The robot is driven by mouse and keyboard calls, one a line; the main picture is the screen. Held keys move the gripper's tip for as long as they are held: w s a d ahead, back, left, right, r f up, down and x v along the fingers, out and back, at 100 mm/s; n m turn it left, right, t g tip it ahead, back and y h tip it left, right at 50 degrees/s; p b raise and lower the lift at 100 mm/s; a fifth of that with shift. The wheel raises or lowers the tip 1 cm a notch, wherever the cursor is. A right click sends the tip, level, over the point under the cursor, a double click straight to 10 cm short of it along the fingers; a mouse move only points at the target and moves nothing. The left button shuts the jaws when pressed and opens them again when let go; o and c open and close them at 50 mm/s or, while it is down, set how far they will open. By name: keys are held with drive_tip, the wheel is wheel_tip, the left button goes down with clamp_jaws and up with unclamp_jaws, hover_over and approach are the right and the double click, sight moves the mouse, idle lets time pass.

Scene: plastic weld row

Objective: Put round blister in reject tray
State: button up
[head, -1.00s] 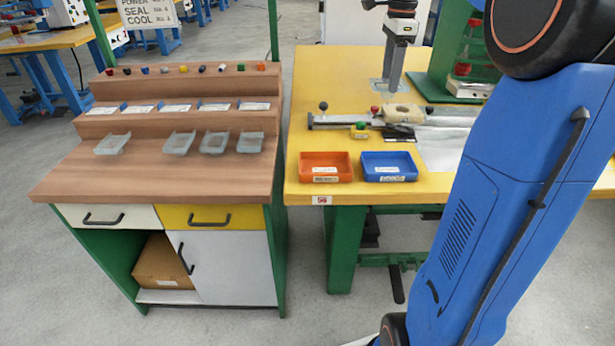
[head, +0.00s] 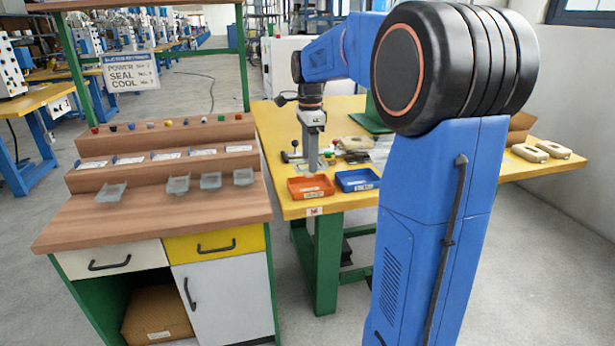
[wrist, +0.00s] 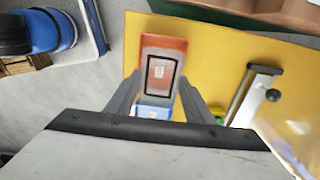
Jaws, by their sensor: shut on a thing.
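In the head view my gripper (head: 312,166) points down over the orange tray (head: 297,194), at the near edge of the yellow table. In the wrist view its two grey fingers (wrist: 158,80) stand either side of the orange tray (wrist: 163,43) below. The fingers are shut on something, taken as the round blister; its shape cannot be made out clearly. The blue tray (head: 357,187) sits just right of the orange one. It also shows in the wrist view (wrist: 155,111). The tray labels are too small to read.
Several clear blisters (head: 178,185) lie on the wooden bench (head: 130,220) at the left, with a gap in their row. A metal slide with knobs (wrist: 240,95) and other fixtures stand behind the trays. Pale blocks (head: 541,151) lie at the table's right.

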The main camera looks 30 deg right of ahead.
drive_tip(key=shift+f, duration=2.4)
drive_tip(key=shift+f, duration=0.1)
drive_tip(key=o, duration=0.8)
drive_tip(key=shift+o, duration=0.2)
wheel_tip(320, 180, up, 12)
